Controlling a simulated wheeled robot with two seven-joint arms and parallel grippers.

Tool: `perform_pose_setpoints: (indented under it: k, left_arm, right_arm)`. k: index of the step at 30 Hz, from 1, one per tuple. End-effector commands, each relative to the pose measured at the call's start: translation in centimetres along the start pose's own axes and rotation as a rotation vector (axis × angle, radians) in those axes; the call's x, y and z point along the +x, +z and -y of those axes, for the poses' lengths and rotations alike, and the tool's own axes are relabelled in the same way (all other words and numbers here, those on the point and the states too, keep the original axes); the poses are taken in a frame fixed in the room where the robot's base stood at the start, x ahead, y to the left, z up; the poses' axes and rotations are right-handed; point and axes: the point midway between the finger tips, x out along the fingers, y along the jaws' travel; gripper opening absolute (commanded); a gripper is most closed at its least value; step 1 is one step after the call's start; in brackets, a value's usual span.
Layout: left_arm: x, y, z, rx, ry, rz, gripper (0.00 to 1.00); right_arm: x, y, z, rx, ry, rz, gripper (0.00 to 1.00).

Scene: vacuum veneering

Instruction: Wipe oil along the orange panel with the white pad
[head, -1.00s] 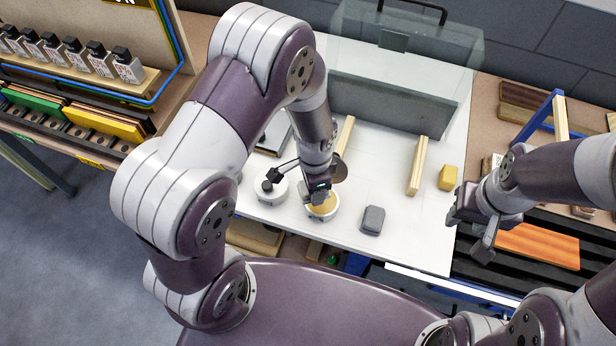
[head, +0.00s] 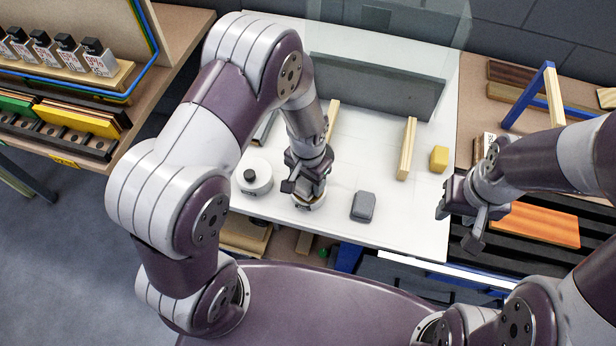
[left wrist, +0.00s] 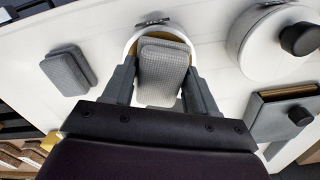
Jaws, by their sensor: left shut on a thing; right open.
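My left gripper (head: 306,192) is shut on the white pad, a pale, textured block that shows between its fingers in the left wrist view (left wrist: 163,72). The pad is over or in a round white dish (left wrist: 133,42) with an amber inside; I cannot tell whether it touches the bottom. In the head view the gripper hides the pad and most of the dish. The orange panel (head: 538,223) lies on black slats at the right. My right gripper (head: 459,222) is open and empty, just left of the panel.
A grey pad (head: 363,206) lies right of the dish. A white lidded pot (head: 254,180) stands left of it. Wooden strips (head: 407,148) and a yellow block (head: 439,158) stand farther back. A blue frame (head: 530,95) rises behind the right arm.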

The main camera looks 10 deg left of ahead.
Motion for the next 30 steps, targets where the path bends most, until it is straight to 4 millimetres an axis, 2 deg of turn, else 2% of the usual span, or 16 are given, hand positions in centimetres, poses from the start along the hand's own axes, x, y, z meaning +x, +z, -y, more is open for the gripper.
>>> perform_pose_setpoints:
  k: [30]
  left_arm:
    - [0.73, -0.02, 0.0, 0.001, 0.0, -0.001, 0.31]
  right_arm:
    - [0.46, 0.04, 0.0, 0.0, 0.0, 0.0, 0.43]
